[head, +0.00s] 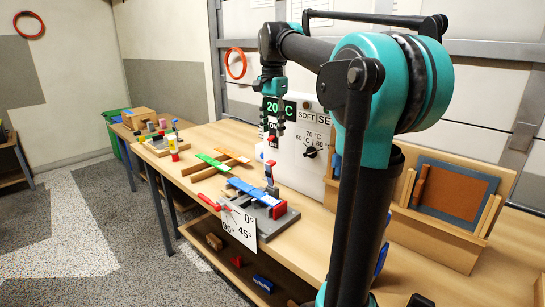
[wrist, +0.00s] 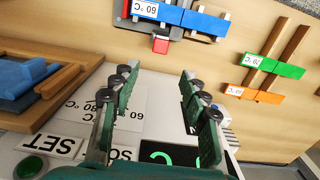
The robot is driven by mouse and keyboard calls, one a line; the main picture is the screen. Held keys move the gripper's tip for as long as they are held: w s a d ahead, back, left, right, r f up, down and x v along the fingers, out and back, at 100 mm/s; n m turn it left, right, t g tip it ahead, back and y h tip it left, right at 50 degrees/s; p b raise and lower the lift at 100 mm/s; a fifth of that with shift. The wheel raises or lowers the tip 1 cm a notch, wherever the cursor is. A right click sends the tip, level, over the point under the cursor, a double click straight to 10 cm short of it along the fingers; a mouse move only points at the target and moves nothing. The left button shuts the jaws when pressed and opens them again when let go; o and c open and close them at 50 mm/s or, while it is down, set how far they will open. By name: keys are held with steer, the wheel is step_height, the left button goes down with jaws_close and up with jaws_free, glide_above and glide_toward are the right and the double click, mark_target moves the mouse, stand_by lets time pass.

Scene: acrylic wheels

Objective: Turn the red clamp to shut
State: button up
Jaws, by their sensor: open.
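The bending fixture has a grey base (head: 283,222) on the bench, with a blue strip (head: 250,189) lying across it. A red lever (head: 209,202) sticks out at its left front by the angle card, and a red block (head: 279,210) sits at its right end. I cannot tell for sure which red part is the clamp. In the wrist view a red part (wrist: 160,44) shows below the blue strip (wrist: 195,22). My gripper (head: 275,130) is open and empty, pointing down above and behind the fixture, apart from it. Its fingers also show in the wrist view (wrist: 156,78).
A white heater box (head: 300,150) with a dial stands close behind my gripper. A green strip (head: 210,161) and an orange strip (head: 233,156) lie on wooden rails to the left. A white angle card (head: 238,225) hangs at the bench front. A framed board (head: 450,190) stands at right.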

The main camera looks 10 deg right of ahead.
step_height(320, 180, down, 11)
steer(key=shift+r, duration=0.2)
steer(key=shift+c, duration=0.3)
jaws_close()
